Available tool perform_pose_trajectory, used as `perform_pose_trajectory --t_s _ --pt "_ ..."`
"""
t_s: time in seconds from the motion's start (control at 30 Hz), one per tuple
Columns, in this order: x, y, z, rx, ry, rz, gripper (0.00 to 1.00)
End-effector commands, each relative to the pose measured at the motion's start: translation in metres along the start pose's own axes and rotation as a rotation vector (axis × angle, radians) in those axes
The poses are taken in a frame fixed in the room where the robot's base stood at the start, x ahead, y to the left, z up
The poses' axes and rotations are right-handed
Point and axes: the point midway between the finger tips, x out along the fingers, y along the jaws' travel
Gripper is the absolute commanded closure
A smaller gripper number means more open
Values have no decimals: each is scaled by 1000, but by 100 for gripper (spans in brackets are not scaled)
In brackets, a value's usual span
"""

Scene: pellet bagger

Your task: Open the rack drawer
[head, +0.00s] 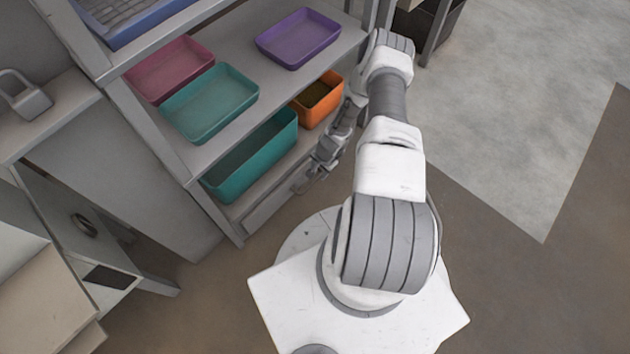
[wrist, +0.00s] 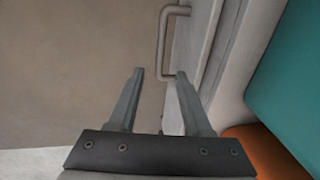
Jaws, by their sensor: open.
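The rack drawer (head: 265,212) is the low grey front at the bottom of the rack, under the shelf with the deep teal bin. It looks shut. Its grey bar handle (wrist: 162,42) stands out from the drawer front in the wrist view, just beyond my fingertips. My gripper (wrist: 160,73) is open and empty. The near end of the handle lies close to my right fingertip; I cannot tell whether they touch.
The rack holds a deep teal bin (head: 250,155), an orange bin (head: 318,100), a teal tray (head: 210,103), a pink tray (head: 168,70) and a purple tray (head: 298,38). A grey padlock-shaped object (head: 25,98) sits at left. Bare floor (head: 500,110) lies to the right.

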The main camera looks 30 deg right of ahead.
Motion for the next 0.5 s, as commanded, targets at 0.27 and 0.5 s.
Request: perform_pose_trajectory --t_s 0.27,0.5 --pt "64 1 1 -2 0 0 51" --pt "91 1 0 -1 0 1 51"
